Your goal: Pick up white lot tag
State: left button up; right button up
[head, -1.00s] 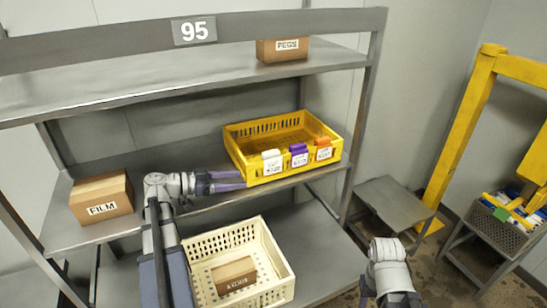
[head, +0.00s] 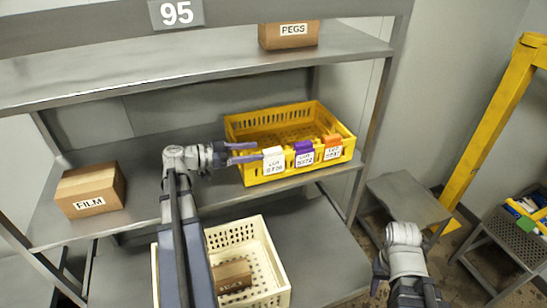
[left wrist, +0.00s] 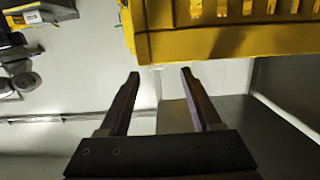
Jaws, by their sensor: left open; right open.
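The white lot tag (head: 273,160) hangs on the front rim of the yellow crate (head: 252,179), at the left of a row with a purple tag (head: 303,154) and an orange tag (head: 332,147). My left gripper (head: 246,153) is open just left of the white tag, its fingers pointing at it. In the left wrist view its two fingers (left wrist: 158,75) are apart with nothing between them, close to the yellow crate (left wrist: 230,42). The white tag cannot be made out there. My right gripper (head: 405,290) is low at the right, away from the tags.
The crate stands on the middle shelf (head: 140,215) under the upper shelf (head: 180,70). A FILM box (head: 90,190) is at the left, a PEGS box (head: 289,34) above. A cream crate (head: 262,255) with a brown box sits below. A small grey table (head: 405,200) stands at the right.

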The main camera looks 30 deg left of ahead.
aim_at(264, 151)
pick_arm(q)
jog(key=shift+d+b+x, duration=0.2)
jog(key=shift+b+x, duration=0.25)
jog(key=shift+x, duration=2.95)
jog(key=shift+s, duration=0.25)
jog(key=shift+f, duration=0.1)
grip_shut()
